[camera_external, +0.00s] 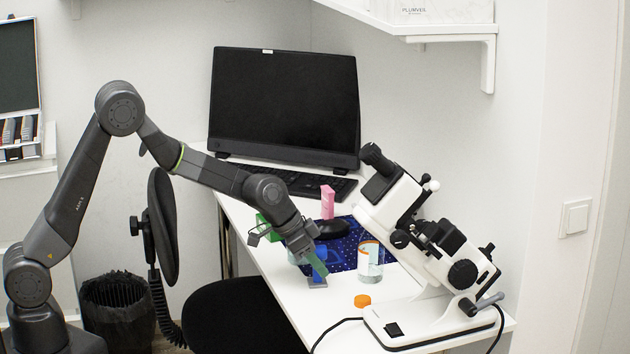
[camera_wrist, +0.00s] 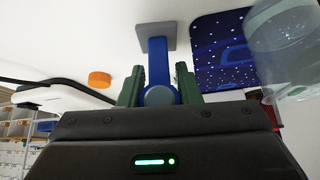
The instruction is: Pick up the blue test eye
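The blue test eye (camera_wrist: 158,58) is an upright blue piece on a grey square base (camera_wrist: 156,35), with a greyish round face at its near end. In the external view the blue piece (camera_external: 325,292) is largely hidden by my gripper, and its base appears to rest on the white table. My gripper (camera_wrist: 160,78) has its two green fingers on either side of the blue piece, very close to it. I cannot tell whether both fingers touch it. The gripper (camera_external: 318,262) points down at the table in the external view.
An orange disc (camera_external: 362,300) lies nearer the front. A white microscope-like device (camera_external: 425,260) fills the table's right side. A pink block (camera_external: 327,200) and green object (camera_external: 270,225) stand behind.

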